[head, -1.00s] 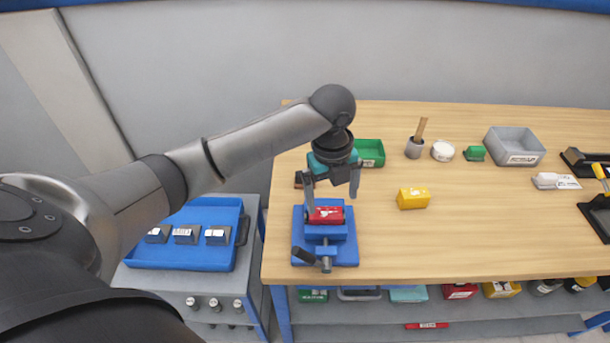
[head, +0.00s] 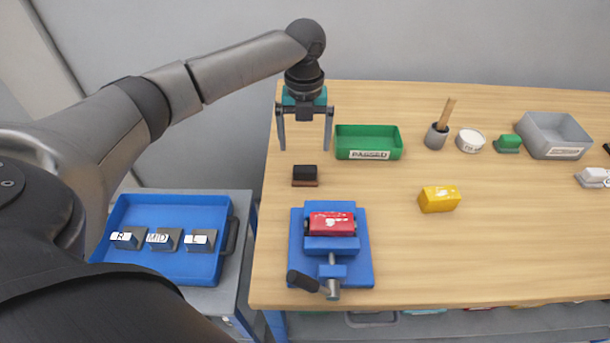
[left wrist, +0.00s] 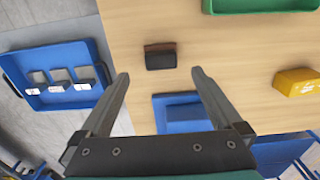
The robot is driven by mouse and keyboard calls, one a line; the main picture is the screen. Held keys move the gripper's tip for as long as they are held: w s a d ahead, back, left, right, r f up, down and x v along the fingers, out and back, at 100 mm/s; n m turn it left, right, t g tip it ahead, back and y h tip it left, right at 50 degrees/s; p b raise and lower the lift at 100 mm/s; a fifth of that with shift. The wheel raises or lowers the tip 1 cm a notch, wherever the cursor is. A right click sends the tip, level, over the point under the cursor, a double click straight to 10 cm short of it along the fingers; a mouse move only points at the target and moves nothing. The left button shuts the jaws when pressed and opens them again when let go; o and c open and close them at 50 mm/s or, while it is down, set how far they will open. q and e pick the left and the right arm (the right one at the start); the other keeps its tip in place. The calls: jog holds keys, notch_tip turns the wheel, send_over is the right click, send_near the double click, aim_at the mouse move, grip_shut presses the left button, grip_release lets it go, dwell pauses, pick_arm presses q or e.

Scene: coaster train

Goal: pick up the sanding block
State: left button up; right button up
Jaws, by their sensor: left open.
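The sanding block (head: 305,175) is a small block with a black top and a brown base. It lies on the wooden table behind the blue vise. It also shows in the left wrist view (left wrist: 160,57), ahead of and between the two fingers. My left gripper (head: 305,148) is open and empty above the table, a little behind the block in the head view. It also shows in the left wrist view (left wrist: 162,75) with its fingers wide apart. My right gripper is not in view.
A blue vise (head: 362,265) holds a red block (head: 332,224) in front of the sanding block. A green tray (head: 368,154) stands to the right. A yellow block (head: 439,199) lies further right. A blue tray (head: 165,269) with several grey pieces is at the left.

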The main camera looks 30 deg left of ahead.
aim_at(305, 167)
pick_arm(q)
notch_tip(305, 167, down, 3)
jog(key=shift+r, duration=0.1)
jog(key=shift+f, duration=0.55)
notch_tip(305, 167, down, 5)
jog(key=shift+d+r+b, duration=0.1)
jog(key=shift+b, duration=0.45)
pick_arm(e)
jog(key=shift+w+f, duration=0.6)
pick_arm(q)
jog(key=shift+c, duration=0.2)
jog(key=c, duration=1.2)
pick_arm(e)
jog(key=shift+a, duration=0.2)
pick_arm(q)
jog(key=shift+c, duration=0.2)
notch_tip(305, 167, up, 20)
jog(key=p, duration=0.3)
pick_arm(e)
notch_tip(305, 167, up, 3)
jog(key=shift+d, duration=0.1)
